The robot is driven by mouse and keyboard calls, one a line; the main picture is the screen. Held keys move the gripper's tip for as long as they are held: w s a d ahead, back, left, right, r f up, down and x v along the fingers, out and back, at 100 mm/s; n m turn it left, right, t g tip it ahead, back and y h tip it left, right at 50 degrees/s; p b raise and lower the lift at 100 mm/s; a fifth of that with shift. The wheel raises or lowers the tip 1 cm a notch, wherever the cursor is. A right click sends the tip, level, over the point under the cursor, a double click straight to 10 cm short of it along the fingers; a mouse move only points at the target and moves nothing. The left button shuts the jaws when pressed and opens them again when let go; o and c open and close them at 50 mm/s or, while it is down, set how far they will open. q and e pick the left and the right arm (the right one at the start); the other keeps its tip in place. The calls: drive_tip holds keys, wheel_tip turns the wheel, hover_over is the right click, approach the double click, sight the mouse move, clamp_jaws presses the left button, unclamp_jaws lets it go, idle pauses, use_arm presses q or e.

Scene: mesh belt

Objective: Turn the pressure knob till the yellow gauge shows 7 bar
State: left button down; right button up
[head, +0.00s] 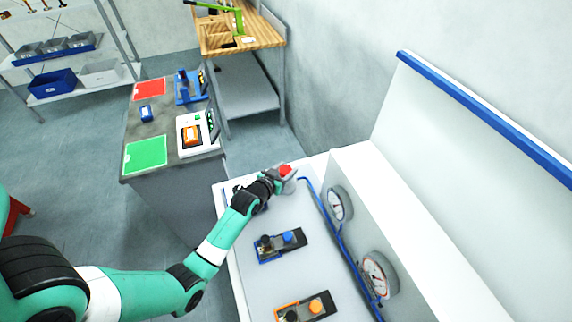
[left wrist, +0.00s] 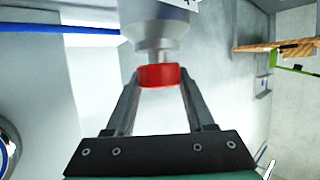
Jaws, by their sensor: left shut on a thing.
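The red pressure knob (head: 285,169) is at the far end of the white bench. In the left wrist view the red knob (left wrist: 158,76) sits on a grey metal body (left wrist: 155,30). My left gripper (head: 283,178) is shut on the knob, with one finger on each side of it (left wrist: 158,88). Two round gauges with white faces, a far one (head: 341,204) and a near one (head: 378,272), are on the panel to the right. I cannot tell which is the yellow gauge, and their readings are too small to make out. My right gripper is not in view.
A blue pipe (head: 331,222) runs along the bench beside the gauges. Devices with a blue knob (head: 288,237) and an orange knob (head: 316,306) stand nearer on the bench. A grey table (head: 170,162) with red and green mats is to the left.

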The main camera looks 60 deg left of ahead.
use_arm(q)
drive_tip(key=shift+a+m+t+h, duration=0.1)
drive_tip(key=shift+m+t+h, duration=0.3)
drive_tip(key=shift+m+h, duration=0.2)
drive_tip(key=shift+f+m+t+h+b, duration=0.25)
drive_tip(key=shift+m+h+b, duration=0.4)
drive_tip(key=shift+b, duration=0.35)
drive_tip(key=shift+r+m+t+h+b, duration=0.15)
drive_tip(key=shift+m+t+h+b, duration=0.1)
drive_tip(key=shift+m+h+b, duration=0.3)
drive_tip(key=shift+c, duration=1.3)
unclamp_jaws()
drive_tip(key=shift+s+r, duration=0.1)
